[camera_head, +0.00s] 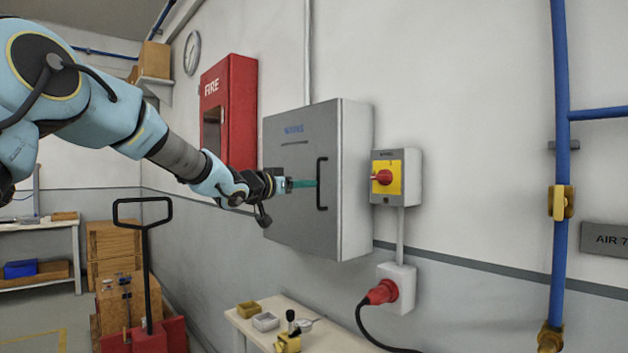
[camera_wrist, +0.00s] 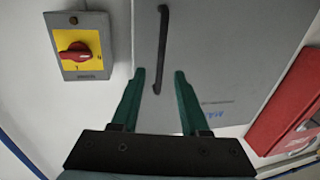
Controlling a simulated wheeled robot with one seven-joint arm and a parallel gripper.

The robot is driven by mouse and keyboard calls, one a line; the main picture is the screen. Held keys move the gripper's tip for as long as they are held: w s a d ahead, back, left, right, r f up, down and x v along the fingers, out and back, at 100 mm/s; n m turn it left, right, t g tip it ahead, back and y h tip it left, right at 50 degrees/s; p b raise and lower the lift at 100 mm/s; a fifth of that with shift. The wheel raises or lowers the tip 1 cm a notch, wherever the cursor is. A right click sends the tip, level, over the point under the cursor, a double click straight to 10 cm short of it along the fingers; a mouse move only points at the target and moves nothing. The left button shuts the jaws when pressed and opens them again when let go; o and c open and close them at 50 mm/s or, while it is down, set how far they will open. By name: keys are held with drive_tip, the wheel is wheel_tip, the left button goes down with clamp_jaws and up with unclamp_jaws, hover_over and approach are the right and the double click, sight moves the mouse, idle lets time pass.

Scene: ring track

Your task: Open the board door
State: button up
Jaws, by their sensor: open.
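The board is a grey wall cabinet (camera_head: 355,180) with a shut door (camera_head: 290,225). A black vertical bar handle (camera_head: 321,184) is on the door's right side in the head view. My gripper (camera_head: 315,183) is in front of the door, close to the handle. In the wrist view its two green fingers (camera_wrist: 158,75) are open, and the handle (camera_wrist: 163,45) shows between and beyond their tips. Its lower end lies near the left finger. I cannot tell whether the fingers touch the handle or the door.
A red fire cabinet (camera_head: 240,110) is to the left. A small table (camera_head: 300,320) with items stands below. A blue pipe (camera_head: 560,170) runs at right.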

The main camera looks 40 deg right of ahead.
drive_tip(key=d, duration=0.2)
drive_tip(key=d+p, duration=0.1)
drive_tip(key=w+d, duration=0.1)
drive_tip(key=d, duration=0.1)
drive_tip(key=shift+d+p, duration=0.35)
drive_tip(key=shift+s, duration=0.1)
drive_tip(key=shift+c, duration=0.2)
clamp_jaws()
idle(0.9)
